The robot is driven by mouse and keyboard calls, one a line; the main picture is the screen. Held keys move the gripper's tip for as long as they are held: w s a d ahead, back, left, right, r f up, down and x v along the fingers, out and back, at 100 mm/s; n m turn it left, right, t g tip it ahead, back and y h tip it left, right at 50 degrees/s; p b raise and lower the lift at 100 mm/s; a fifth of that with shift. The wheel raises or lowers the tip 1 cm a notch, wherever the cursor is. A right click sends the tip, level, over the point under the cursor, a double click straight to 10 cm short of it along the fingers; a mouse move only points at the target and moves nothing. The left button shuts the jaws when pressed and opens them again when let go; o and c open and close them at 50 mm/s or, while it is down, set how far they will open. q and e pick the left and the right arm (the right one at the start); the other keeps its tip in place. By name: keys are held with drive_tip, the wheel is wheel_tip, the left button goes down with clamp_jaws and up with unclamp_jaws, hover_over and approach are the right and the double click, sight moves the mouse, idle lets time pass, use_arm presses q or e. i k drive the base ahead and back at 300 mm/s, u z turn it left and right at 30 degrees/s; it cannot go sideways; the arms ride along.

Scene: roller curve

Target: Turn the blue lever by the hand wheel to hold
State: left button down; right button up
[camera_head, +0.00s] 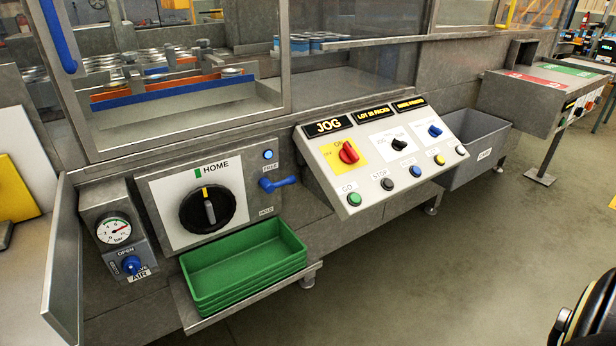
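The blue lever (279,184) sits on the machine's front just right of the hand wheel panel. Its handle points to the right, nearly level. It lies between the FREE label (270,168) above and a label below that seems to read HOLD (266,211). A blue round light or button (268,154) is above the FREE label. The black hand wheel (207,209) is on a white plate marked HOME, its pointer roughly upright near the green and yellow marks. Neither of my grippers is in view.
Stacked green trays (243,264) stand on a shelf below the lever. The sloped control panel (385,155) with a red knob and several buttons is to its right. A pressure gauge (114,231) and blue AIR knob (132,264) are at left. Open floor lies in front.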

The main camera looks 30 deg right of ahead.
sight(267, 186)
drive_tip(key=z, duration=0.6)
